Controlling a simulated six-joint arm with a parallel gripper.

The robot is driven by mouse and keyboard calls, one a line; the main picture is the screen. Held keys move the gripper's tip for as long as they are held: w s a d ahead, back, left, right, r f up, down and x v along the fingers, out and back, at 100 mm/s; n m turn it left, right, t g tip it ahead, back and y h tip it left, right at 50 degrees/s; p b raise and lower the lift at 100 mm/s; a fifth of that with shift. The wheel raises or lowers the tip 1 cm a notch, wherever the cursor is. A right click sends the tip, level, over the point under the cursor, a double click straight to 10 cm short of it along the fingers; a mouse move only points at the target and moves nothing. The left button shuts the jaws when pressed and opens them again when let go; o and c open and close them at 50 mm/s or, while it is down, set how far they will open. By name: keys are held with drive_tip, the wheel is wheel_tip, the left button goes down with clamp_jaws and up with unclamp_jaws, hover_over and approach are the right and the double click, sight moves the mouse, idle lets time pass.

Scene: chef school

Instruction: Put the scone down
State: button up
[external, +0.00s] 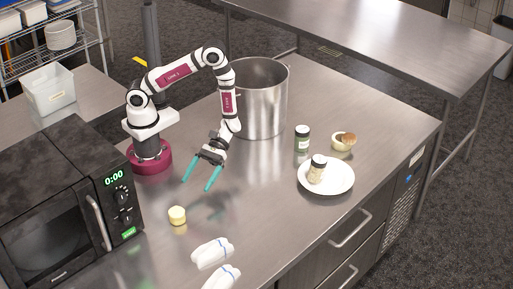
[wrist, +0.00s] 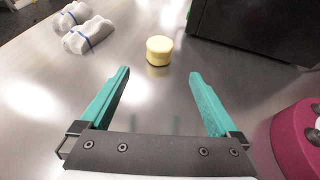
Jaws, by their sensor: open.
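The scone (external: 177,215) is a small pale yellow round piece. It sits upright on the steel counter, near the microwave. In the wrist view the scone (wrist: 159,50) stands beyond my fingertips, roughly centred between them and apart from both. My gripper (external: 199,184) is open and empty, with its two teal fingers pointing down above the counter, up and to the right of the scone in the external view. The open fingers also show in the wrist view (wrist: 160,73), with bare counter between them.
A black microwave (external: 60,210) stands left of the scone. White rolled cloths (external: 212,252) lie near the front edge. A large pot (external: 262,98) stands behind my arm. A white plate (external: 335,182) with a jar on it, a dark jar (external: 301,138) and a small bowl (external: 340,141) are at right.

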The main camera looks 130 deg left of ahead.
drive_tip(key=s+d+r+m+g+y, duration=0.4)
drive_tip(key=s+r+m+g+y, duration=0.4)
drive_tip(key=r+m, duration=0.55)
drive_tip(key=s+a+r+m+t+y, duration=0.3)
drive_tip(key=s+a+m+y, duration=0.3)
drive_tip(key=m, duration=0.7)
drive_tip(key=shift+s+a+r+t+y, duration=0.25)
drive_tip(key=shift+s+r+t+y, duration=0.15)
drive_tip(key=shift+t, duration=0.3)
